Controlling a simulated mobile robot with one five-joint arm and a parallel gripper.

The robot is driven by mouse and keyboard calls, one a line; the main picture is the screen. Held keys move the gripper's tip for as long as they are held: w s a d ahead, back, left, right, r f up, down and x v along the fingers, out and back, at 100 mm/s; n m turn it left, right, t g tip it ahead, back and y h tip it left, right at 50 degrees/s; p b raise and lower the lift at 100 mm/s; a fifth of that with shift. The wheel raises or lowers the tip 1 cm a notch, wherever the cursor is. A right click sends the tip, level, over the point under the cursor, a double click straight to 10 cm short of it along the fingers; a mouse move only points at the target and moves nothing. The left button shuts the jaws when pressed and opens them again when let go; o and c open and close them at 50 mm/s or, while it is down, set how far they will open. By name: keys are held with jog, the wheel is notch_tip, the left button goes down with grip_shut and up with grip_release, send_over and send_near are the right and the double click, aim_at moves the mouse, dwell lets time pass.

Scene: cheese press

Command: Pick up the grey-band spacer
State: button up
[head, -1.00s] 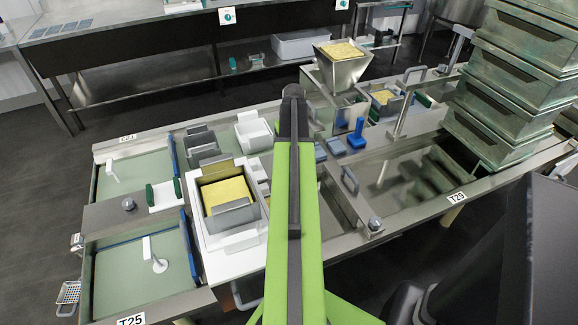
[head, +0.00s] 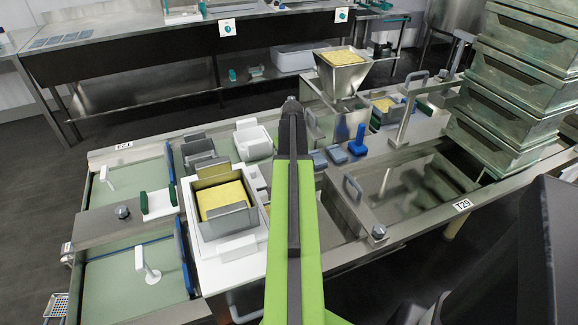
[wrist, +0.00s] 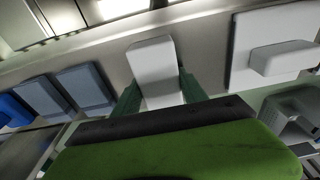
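In the wrist view a white block (wrist: 153,62) stands at the centre, with a dark green piece on each side. I cannot tell which piece is the grey-band spacer. My arm points forward over the table in the head view and hides the spot below its tip, including my gripper.
A blue piece (head: 358,140) and a steel hopper (head: 343,72) are to the right. Stacked metal crates (head: 515,90) rise at right.

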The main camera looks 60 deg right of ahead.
jog(key=c, duration=0.8)
jog(key=shift+o, duration=0.2)
jog(key=shift+r+p, duration=0.6)
notch_tip(320, 180, up, 4)
jog(key=p, duration=0.4)
jog(key=s+a+r+p, duration=0.2)
jog(key=s+r+p, duration=0.3)
jog(key=s, duration=0.6)
jog(key=shift+s+a+r+p, duration=0.15)
jog(key=shift+s+r+p, duration=0.1)
jog(key=shift+r+p, duration=0.15)
